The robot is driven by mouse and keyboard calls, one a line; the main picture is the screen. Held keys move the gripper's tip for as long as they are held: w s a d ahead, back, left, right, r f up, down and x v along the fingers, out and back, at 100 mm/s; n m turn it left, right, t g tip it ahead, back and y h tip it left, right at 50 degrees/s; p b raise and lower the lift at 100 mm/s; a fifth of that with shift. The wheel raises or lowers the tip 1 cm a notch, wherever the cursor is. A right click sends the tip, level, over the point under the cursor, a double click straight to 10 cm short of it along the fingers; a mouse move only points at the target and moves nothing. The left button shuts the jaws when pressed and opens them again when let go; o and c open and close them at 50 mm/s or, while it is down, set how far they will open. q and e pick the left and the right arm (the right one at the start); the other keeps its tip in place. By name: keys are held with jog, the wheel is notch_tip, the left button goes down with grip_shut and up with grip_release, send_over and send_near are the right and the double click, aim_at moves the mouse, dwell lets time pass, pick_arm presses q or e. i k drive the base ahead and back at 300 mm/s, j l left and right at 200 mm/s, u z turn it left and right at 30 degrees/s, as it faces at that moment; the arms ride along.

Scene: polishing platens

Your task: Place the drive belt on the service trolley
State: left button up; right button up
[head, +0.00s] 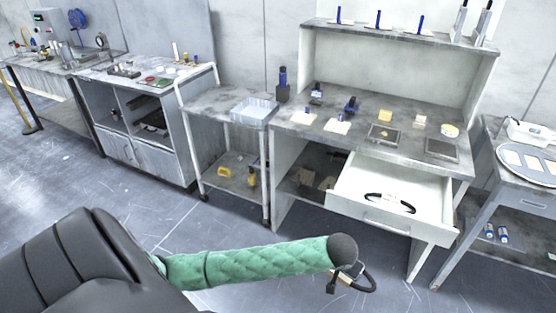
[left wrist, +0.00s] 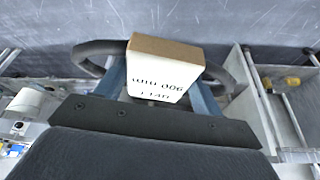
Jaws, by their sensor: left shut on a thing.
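My left gripper (head: 346,278) is shut on a black drive belt (head: 369,279) in front of the workbench, below its open drawer. In the left wrist view the belt (left wrist: 88,57) loops out on both sides of the fingers, and a pale block with printed characters (left wrist: 160,72) sits between the fingers. The service trolley (head: 205,103) stands further back, left of the workbench, clear of the gripper. Its top carries a light blue tray (head: 254,110). My right gripper is not in view.
The workbench's open drawer (head: 377,221) juts out and holds another black loop (head: 390,203). The trolley's lower shelf (head: 225,182) carries yellow items. The trolley's top left of the tray is bare. A grey cabinet (head: 150,160) stands left of the trolley; open floor lies in front.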

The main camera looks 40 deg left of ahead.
aim_at(220, 102)
jog(key=j+z, duration=0.1)
jog(key=j, duration=1.7)
jog(key=j+z, duration=0.15)
jog(key=j, duration=0.75)
jog(key=k+j+z, duration=0.1)
jog(key=j, duration=0.8)
jog(key=k+j, duration=0.1)
jog(key=j, duration=0.8)
jog(key=z, duration=0.05)
